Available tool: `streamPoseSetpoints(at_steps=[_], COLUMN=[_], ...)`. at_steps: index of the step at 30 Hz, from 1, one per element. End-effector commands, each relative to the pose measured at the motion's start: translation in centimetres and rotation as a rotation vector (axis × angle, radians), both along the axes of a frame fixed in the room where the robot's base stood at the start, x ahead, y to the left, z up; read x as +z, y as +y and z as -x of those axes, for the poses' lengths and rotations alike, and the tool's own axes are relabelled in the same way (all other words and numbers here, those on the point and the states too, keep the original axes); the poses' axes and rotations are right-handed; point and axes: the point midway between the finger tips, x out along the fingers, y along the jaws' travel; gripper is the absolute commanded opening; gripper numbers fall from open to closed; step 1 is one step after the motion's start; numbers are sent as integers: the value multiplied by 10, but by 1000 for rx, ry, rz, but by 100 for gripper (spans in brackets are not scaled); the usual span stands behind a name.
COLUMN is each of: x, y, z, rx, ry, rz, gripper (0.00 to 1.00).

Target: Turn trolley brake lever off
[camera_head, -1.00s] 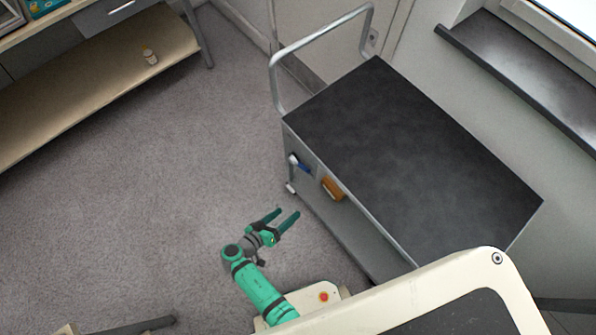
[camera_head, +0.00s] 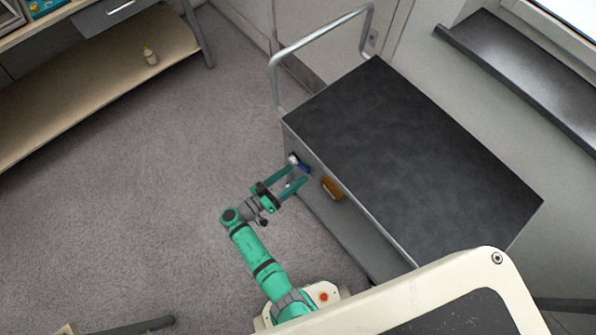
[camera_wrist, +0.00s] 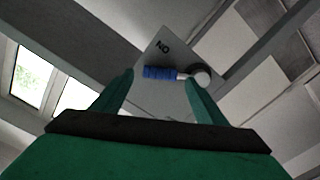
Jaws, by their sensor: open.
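The trolley (camera_head: 410,150) has a dark flat top and a grey side panel. Its brake lever (camera_head: 304,168) has a blue grip and a pale round pivot on that panel, near the handle end. In the wrist view the blue grip (camera_wrist: 160,72) lies crosswise between the fingertips, with the round pivot (camera_wrist: 201,76) just right of them. A plate behind it bears the marking "ON", seen upside down. My gripper (camera_head: 298,174) is open at the panel, its fingers reaching to the lever. I cannot tell whether they touch it.
A brown block (camera_head: 332,188) sticks out from the trolley side, right of my gripper. The trolley's metal handle (camera_head: 322,40) rises at the far end. A workbench shelf (camera_head: 100,90) with a small bottle (camera_head: 150,55) is at upper left. The floor left of the trolley is clear.

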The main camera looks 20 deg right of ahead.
Motion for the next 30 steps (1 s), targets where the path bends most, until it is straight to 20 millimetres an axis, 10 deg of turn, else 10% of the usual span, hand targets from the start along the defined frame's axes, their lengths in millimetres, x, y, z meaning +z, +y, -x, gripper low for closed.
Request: streamPoseSetpoints(at_steps=[17,25,30], x=[0,0,0], y=[-27,-27,-29], z=[-9,-9,-9], rx=[0,0,-4], ry=[1,1,6], rz=[0,0,2], gripper=[66,9,7])
